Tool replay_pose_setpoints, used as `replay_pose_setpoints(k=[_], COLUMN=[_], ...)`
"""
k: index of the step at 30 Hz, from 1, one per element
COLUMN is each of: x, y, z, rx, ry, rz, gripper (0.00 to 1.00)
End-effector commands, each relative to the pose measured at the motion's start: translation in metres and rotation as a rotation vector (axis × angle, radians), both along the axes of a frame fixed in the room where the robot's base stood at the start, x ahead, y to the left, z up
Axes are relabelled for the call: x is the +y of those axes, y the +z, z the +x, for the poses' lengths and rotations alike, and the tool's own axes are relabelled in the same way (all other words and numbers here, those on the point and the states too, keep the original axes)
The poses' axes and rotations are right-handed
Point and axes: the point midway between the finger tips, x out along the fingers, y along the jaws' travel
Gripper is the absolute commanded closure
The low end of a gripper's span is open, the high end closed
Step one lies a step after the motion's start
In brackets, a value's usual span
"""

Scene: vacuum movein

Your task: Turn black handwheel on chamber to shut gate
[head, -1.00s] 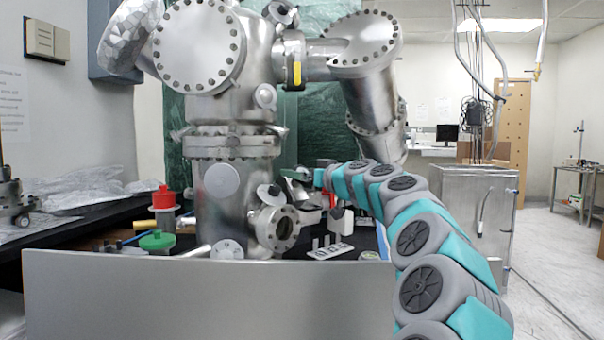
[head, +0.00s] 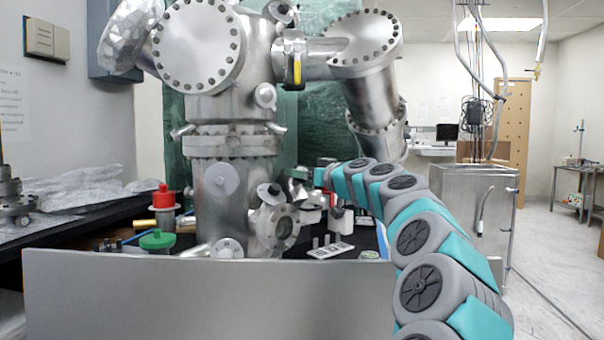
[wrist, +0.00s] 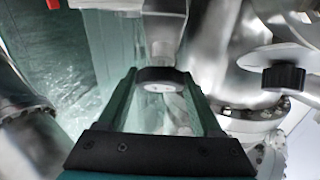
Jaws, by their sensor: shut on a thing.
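In the wrist view, the black handwheel (wrist: 158,76), a short black wheel with a pale face, sits at the end of a metal stem. My gripper (wrist: 161,84) has one finger on each side of it and is shut on its rim. In the head view my gripper is small, beside the metal chamber (head: 222,213), and the handwheel it holds cannot be made out clearly. The gate itself is not visible.
A second black knob (wrist: 283,77) on a pale disc stands right of my gripper in the wrist view. A window port (head: 284,227) and a small white block with pins (head: 331,250) are close by. A grey panel (head: 205,300) fronts the bench.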

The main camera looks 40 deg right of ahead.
Motion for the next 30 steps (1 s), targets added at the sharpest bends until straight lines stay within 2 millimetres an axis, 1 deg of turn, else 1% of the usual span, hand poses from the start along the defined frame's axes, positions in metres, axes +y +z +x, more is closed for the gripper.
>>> replay_pose_setpoints(k=[10,20,30], x=[0.0006,-0.0004,-0.0023], y=[0.0027,0.0048,0.0015], z=[-0.0005,-0.0009,-0.0014], rx=[-0.001,-0.001,-0.001], ry=[-0.066,-0.249,-0.394], rz=[0.065,0.24,0.382], gripper=[0.89,0.89,0.89])
